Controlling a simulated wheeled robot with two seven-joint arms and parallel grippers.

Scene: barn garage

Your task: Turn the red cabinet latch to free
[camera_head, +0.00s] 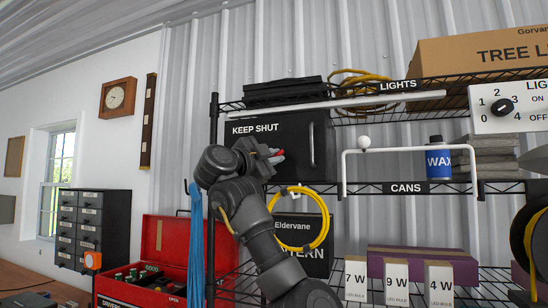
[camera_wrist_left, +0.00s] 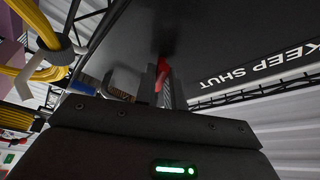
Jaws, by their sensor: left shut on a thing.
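The black cabinet (camera_head: 293,133) marked KEEP SHUT stands on the wire shelf, with an upright handle at its right side. The red latch (camera_head: 278,153) shows at the tips of my left gripper (camera_head: 271,155), in front of the cabinet door. In the left wrist view the red latch (camera_wrist_left: 163,66) sits between the fingers of my left gripper (camera_wrist_left: 162,84), against the dark cabinet face (camera_wrist_left: 200,45). The gripper is shut on it. The fingers hide much of the latch, and I cannot tell its exact turn. My right gripper is not in view.
A yellow cable coil (camera_head: 299,243) hangs just below the cabinet, near my left arm. Blue cords (camera_head: 195,240) hang at the left. A white rail (camera_head: 408,150) and a wax can (camera_head: 438,162) are to the right. A red toolbox (camera_head: 165,245) stands lower left.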

